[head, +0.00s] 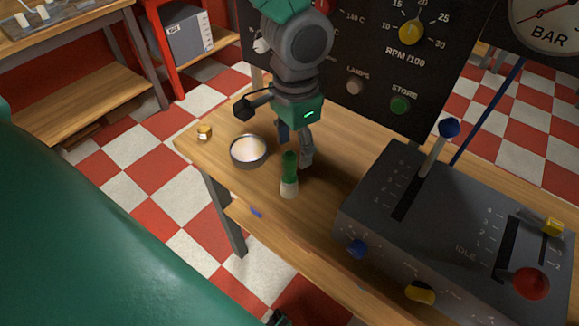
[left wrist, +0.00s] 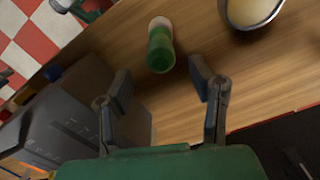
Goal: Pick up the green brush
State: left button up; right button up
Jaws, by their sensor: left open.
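The green brush (head: 290,166) stands on the wooden bench, its pale end toward the front edge in the head view. It shows in the left wrist view (left wrist: 160,50) at the top middle, green part toward my gripper. My left gripper (head: 295,147) is open and empty, pointing down just behind the brush. In the left wrist view its two fingers (left wrist: 161,82) are spread, with the brush beyond the tips and roughly between them. A small dark green and grey piece at the bottom edge of the head view may be my right gripper; its jaws cannot be made out.
A round metal dish (head: 249,151) with pale contents stands left of the brush. A small brass-coloured piece (head: 204,132) lies farther left. A grey lever box (head: 450,230) stands to the right, and a black dial panel (head: 400,60) behind. Bare wood (head: 325,190) lies between brush and box.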

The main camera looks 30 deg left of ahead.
aim_at(292, 171)
pick_arm(q)
jog(key=shift+d+f, duration=0.15)
jog(key=shift+f, duration=0.45)
jog(key=shift+d+f, duration=0.15)
jog(key=shift+f, duration=0.45)
jog(key=f, duration=0.2)
jog(key=a+f+b, duration=0.1)
jog(key=f, duration=0.1)
jog(key=shift+s+f, duration=0.1)
jog(key=shift+f, duration=0.15)
jog(key=shift+a+f, duration=0.1)
jog(key=shift+f, duration=0.15)
jog(key=c, duration=0.9)
jog(key=shift+d, duration=0.2)
grip_shut()
